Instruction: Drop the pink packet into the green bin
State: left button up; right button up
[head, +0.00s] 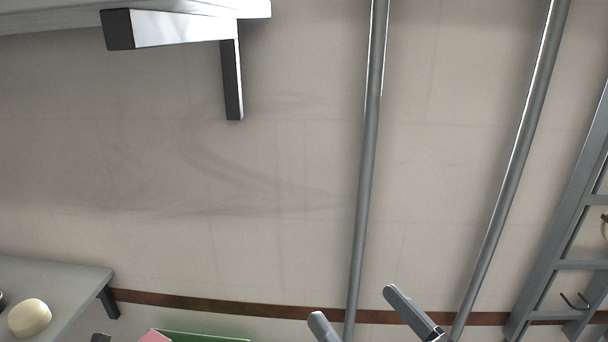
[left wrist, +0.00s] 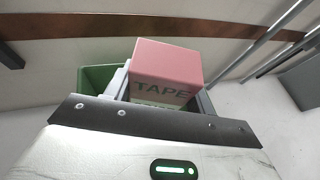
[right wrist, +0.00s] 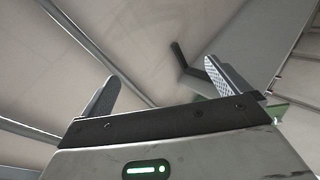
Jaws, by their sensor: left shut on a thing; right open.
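The pink packet (left wrist: 167,62), a box lettered "TAPE" on its front, sits between the fingers of my left gripper (left wrist: 163,90), which is shut on it. The green bin (left wrist: 94,77) shows behind and to the left of the packet in the left wrist view; its inside is hidden. In the head view a corner of the pink packet (head: 154,337) and the green bin's rim (head: 205,336) show at the bottom edge. The packet's height over the bin is unclear. My right gripper (head: 360,308) is open and empty; its spread fingers also show in the right wrist view (right wrist: 167,85).
A grey shelf (head: 60,285) with a round cream object (head: 30,317) is at lower left. A bracketed shelf (head: 190,12) hangs at upper left. Grey poles (head: 368,150) and a rack with hooks (head: 560,230) stand at right. The wall between is bare.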

pick_arm(q)
notch_tip(320, 180, down, 4)
jog(key=b, duration=0.3)
jog(key=shift+f, duration=0.2)
jog(key=shift+f+b, duration=0.15)
jog(key=shift+b, duration=0.25)
pick_arm(e)
notch_tip(320, 180, up, 7)
jog(key=s+n+t+y, duration=0.1)
jog(key=n+y, duration=0.5)
jog(key=n, duration=0.2)
jog(key=shift+s+n+t+y, duration=0.2)
jog(key=shift+n+t+y, duration=0.1)
jog(key=shift+n, duration=0.1)
jog(key=shift+r, duration=0.1)
pick_arm(q)
jog(key=o, duration=1.1)
jog(key=shift+s+a, duration=0.1)
jog(key=shift+s, duration=0.05)
jog(key=shift+p+v, duration=2.25)
jog(key=shift+v, duration=5.55)
pick_arm(e)
notch_tip(320, 180, down, 8)
jog(key=w+m+g+h, duration=0.1)
jog(key=m+g+h, duration=0.1)
jog(key=m+h, duration=0.5)
jog(key=shift+w+r+m, duration=0.2)
jog(key=shift+m, duration=0.8)
